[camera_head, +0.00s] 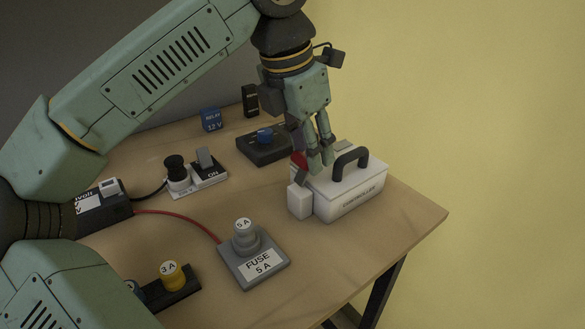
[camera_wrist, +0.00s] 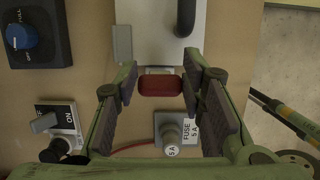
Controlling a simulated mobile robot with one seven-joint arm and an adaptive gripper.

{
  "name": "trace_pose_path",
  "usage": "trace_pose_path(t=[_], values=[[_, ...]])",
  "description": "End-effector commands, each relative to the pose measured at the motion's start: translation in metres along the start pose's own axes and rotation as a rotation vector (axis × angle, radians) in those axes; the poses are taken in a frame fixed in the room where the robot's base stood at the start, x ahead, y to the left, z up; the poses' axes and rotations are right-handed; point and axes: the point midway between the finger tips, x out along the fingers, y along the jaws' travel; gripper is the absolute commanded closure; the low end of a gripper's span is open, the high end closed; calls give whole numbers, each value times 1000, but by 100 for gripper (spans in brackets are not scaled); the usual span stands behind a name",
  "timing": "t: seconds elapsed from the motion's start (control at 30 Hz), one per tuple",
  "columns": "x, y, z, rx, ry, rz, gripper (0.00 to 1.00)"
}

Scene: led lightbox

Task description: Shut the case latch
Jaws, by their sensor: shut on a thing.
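The white case (camera_head: 352,203), marked CONTROLLER, stands near the table's right edge with its black handle (camera_head: 349,160) on top; its lid looks down. In the wrist view the case (camera_wrist: 152,45) lies at the top. The red latch (camera_wrist: 160,85) shows at the near edge of the case, between my fingertips. In the head view only a bit of the red latch (camera_head: 299,160) shows beside my fingers. My gripper (camera_head: 317,166) points down at the case's left end, shut on the latch; it also shows in the wrist view (camera_wrist: 161,86). The exact latch angle is hard to tell.
A pale block (camera_head: 300,201) sits at the case's left front. A dark box with a blue knob (camera_head: 265,136) stands behind my gripper. The fuse holder (camera_head: 253,262) stands in front, with a red wire (camera_head: 180,215). A switch (camera_head: 205,160) lies left.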

Motion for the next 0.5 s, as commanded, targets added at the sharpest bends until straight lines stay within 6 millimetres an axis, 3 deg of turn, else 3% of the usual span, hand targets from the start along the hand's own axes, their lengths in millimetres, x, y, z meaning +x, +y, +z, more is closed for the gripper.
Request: trace_pose_path(t=[0.5], values=[[7, 0, 11, 2, -5, -1, 86]])
